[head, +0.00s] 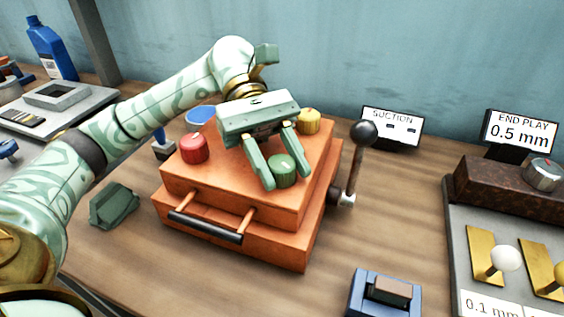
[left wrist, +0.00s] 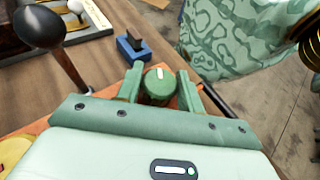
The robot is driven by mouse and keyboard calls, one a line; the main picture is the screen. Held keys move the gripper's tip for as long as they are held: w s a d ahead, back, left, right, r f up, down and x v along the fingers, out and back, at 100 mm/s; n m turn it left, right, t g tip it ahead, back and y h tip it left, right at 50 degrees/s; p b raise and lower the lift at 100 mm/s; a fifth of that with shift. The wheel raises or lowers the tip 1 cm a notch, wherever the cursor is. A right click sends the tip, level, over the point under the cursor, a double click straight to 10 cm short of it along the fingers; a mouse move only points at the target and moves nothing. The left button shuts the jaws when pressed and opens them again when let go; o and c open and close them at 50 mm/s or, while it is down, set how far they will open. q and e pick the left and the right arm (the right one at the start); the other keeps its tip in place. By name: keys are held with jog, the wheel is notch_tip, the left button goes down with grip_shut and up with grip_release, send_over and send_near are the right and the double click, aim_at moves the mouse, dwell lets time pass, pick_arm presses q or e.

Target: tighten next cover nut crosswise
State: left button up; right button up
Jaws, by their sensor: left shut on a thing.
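An orange box with a cover (head: 230,192) stands on the wooden bench. On its top are a red knob-like nut (head: 194,148), a yellow nut (head: 308,121) and a green nut (head: 282,170). My left gripper (head: 279,181) reaches down from above, its two fingers on either side of the green nut and shut on it. In the left wrist view the green nut (left wrist: 159,86) sits between the fingers, with a white mark on its top. The gripper body may hide other parts of the cover. My right gripper is in neither view.
A lever with a black ball (head: 364,133) stands at the box's right side. A blue block-like fixture (head: 386,294) lies at the front. Signs read SUCTION (head: 391,126) and END PLAY 0.5 mm (head: 520,130). A switch panel (head: 500,262) is at right. A blue bottle (head: 50,48) stands at back left.

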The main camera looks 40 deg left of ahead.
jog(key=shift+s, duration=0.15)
pick_arm(q)
jog(key=o, duration=1)
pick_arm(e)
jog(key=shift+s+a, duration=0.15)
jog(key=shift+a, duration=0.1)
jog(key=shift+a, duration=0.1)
pick_arm(q)
jog(key=shift+w+a+r, duration=0.1)
jog(key=b+v, duration=0.1)
jog(key=v, duration=1.3)
jog(key=shift+w+a, duration=0.2)
jog(key=shift+a, duration=0.1)
jog(key=shift+w+a+r+b, duration=0.2)
jog(key=shift+a+r+b, duration=0.15)
jog(key=shift+a, duration=0.25)
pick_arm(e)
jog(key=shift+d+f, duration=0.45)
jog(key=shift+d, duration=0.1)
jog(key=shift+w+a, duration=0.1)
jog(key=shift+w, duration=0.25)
